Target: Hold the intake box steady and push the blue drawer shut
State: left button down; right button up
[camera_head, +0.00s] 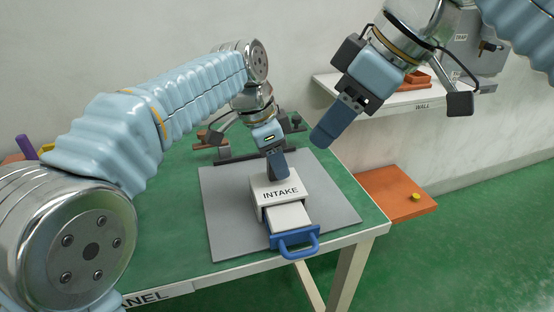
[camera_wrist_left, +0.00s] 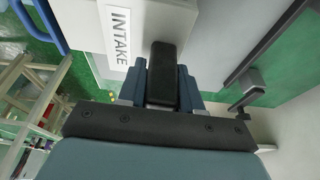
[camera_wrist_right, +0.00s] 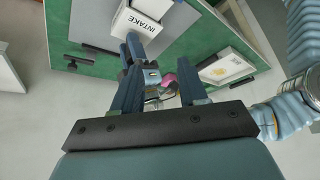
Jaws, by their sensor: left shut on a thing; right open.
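The white intake box (camera_head: 278,189) stands on a grey mat on the green table, its INTAKE label facing the front. The blue drawer (camera_head: 294,244) sticks out of its front, with a blue loop handle; part of the handle (camera_wrist_left: 38,22) shows in the left wrist view. My left gripper (camera_head: 278,168) is shut on the intake box at its back top edge; the box (camera_wrist_left: 170,20) fills the top of the left wrist view. My right gripper (camera_head: 323,134) is open and empty, in the air above and right of the box. The right wrist view shows the box (camera_wrist_right: 140,22) beyond its fingers.
The grey mat (camera_head: 228,215) is mostly bare around the box. A dark bar fixture (camera_head: 230,158) lies behind it. A wall shelf (camera_head: 390,108) with trays is at the back right. An orange board (camera_head: 395,192) with a yellow knob sits right of the table.

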jog(key=shift+c, duration=0.9)
jog(key=shift+s+f, duration=0.1)
jog(key=shift+s, duration=0.25)
jog(key=shift+c, duration=1.2)
jog(key=s+d+f+n, duration=0.1)
jog(key=s+f, duration=0.1)
jog(key=s+d+f+n, duration=0.1)
jog(key=s+f, duration=0.1)
jog(key=s, duration=0.1)
jog(key=s+d+f+n+t, duration=0.1)
jog(key=s+f+n, duration=0.1)
jog(key=s, duration=0.1)
jog(key=shift+s, duration=0.1)
grip_shut()
jog(key=s+d+f+n+y, duration=0.1)
jog(key=s+d+f+n, duration=0.15)
jog(key=s+f, duration=0.4)
jog(key=w+a+f, duration=0.6)
jog(key=w+f, duration=0.2)
jog(key=shift+w+a+n+t, duration=0.25)
jog(key=shift+a+n+t, duration=0.15)
jog(key=shift+n, duration=0.05)
